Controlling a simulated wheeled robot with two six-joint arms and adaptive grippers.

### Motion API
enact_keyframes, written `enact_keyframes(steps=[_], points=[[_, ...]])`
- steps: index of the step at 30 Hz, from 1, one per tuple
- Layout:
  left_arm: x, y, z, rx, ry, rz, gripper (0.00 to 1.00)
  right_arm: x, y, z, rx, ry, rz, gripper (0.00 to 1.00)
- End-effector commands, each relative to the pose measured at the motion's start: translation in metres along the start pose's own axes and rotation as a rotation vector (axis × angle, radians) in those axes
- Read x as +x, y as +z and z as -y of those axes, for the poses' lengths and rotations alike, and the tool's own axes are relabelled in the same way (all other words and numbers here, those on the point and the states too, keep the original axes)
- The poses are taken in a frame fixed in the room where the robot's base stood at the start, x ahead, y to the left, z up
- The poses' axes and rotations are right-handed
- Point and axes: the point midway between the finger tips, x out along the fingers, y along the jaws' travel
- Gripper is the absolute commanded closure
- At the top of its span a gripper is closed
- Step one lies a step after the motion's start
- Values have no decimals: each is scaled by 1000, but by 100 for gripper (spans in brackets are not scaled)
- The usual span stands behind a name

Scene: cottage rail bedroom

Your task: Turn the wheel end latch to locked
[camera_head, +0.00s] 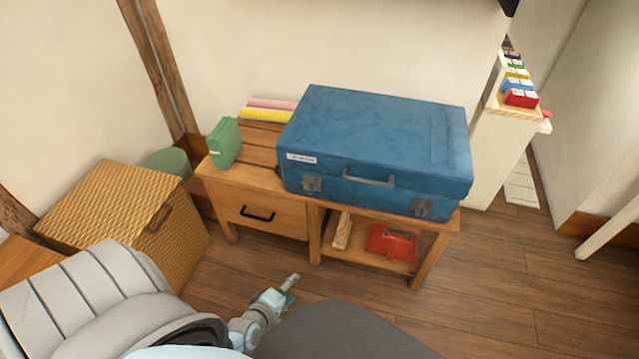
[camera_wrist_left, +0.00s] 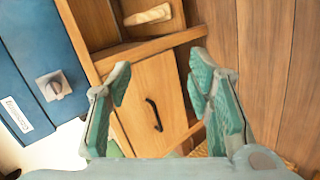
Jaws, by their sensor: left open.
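A blue suitcase (camera_head: 385,139) lies flat on a wooden bench. Its front has a handle (camera_head: 368,178), a left latch (camera_head: 311,185) below a white label (camera_head: 301,158), and a right latch (camera_head: 422,208). I cannot tell which is the wheel end latch, or how either is turned. The left wrist view shows the label (camera_wrist_left: 17,115) and the grey latch (camera_wrist_left: 53,86) beside it, clear of my fingers. My left gripper (camera_head: 288,286) is low in front of the bench, apart from the suitcase; in the left wrist view (camera_wrist_left: 163,78) it is open and empty.
A green box (camera_head: 225,143) and rolls (camera_head: 267,112) lie on top. A wicker chest (camera_head: 120,205) stands left. Floor (camera_head: 480,270) is clear at right.

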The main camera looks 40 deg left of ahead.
Motion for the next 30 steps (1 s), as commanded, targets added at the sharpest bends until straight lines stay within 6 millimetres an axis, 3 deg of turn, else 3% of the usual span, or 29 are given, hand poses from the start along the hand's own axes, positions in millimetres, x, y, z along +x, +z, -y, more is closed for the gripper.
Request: enact_keyframes(steps=[1, 3, 6, 9, 14, 24, 30], points=[[38, -7, -14, -326, 161, -14, 53, 55, 0, 4, 5, -1, -21, 60], [48, -25, -67, -831, 384, 39, 53, 84, -9, 7, 13, -2, -46, 60], [43, -46, -115, -1365, 595, 190, 53, 109, -19, 9, 22, -4, -73, 60], [35, -57, -140, -1632, 684, 302, 53, 115, -25, 10, 29, -6, -86, 60], [45, -66, -163, -1698, 702, 332, 53, 110, -30, 11, 33, -8, -94, 60], [121, -91, -215, -1692, 701, 328, 53, 111, -61, 21, 45, -27, -126, 60], [139, -97, -228, -1692, 697, 327, 53, 98, -75, 22, 24, -28, -111, 60]])
